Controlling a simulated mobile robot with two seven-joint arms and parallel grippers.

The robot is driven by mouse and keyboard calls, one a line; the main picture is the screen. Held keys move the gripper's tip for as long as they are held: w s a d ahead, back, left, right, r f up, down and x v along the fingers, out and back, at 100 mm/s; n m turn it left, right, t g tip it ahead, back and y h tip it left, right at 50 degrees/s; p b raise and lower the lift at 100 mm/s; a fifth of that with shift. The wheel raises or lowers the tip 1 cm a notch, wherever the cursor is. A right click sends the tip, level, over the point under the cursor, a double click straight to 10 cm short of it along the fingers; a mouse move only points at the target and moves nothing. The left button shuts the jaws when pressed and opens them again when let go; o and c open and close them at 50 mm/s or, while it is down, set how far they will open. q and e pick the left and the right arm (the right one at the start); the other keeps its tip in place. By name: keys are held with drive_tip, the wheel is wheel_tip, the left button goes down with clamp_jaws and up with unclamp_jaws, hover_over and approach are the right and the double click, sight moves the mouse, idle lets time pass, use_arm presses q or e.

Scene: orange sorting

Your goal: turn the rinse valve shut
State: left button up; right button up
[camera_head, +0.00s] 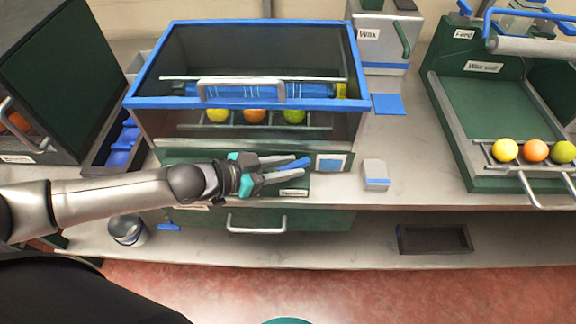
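A blue lever (293,164), which looks like the rinse valve handle, sits on the front of the green washing machine (180,157). A small label (294,193) is below it, too small to read surely. My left gripper (291,166) reaches in from the left at the lever, with its grey fingers above and below the blue part. Whether the fingers press on the lever is not clear. The gripper hides the valve's body and part of the handle. My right gripper is not in view.
Several fruits (254,116) lie behind the machine's blue-rimmed clear cover. A grey-white block (375,173) stands right of the lever. A drawer handle (256,224) and a small blue tap (168,227) are below.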

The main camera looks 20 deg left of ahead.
use_arm(q)
drive_tip(key=shift+c, duration=0.3)
clamp_jaws()
idle(0.3)
